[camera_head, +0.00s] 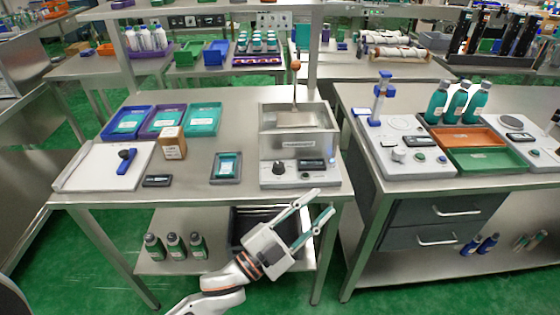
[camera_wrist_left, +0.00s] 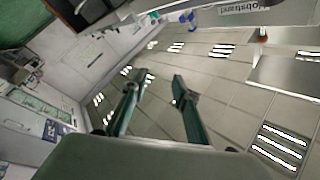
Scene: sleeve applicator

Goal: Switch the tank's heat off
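The tank (camera_head: 297,143) is a steel box at the right end of the middle table, with a labelled front. Its base carries a control panel with a dark round knob (camera_head: 279,168), a dark display (camera_head: 312,163) and a small dark button (camera_head: 305,175). The knob's setting and the display's reading are too small to tell. My left gripper (camera_head: 324,201) is in front of the table's edge, just before the panel and right of the knob, apart from both. Its two fingers are spread and empty, also in the left wrist view (camera_wrist_left: 162,82). My right gripper is not in view.
A rod with an orange-brown ball (camera_head: 296,65) rises above the tank. Left of it lie a small framed tray (camera_head: 226,167), a cardboard box (camera_head: 172,143) and a white board (camera_head: 85,170). Another table with a white station (camera_head: 415,170) stands to the right, across a narrow gap.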

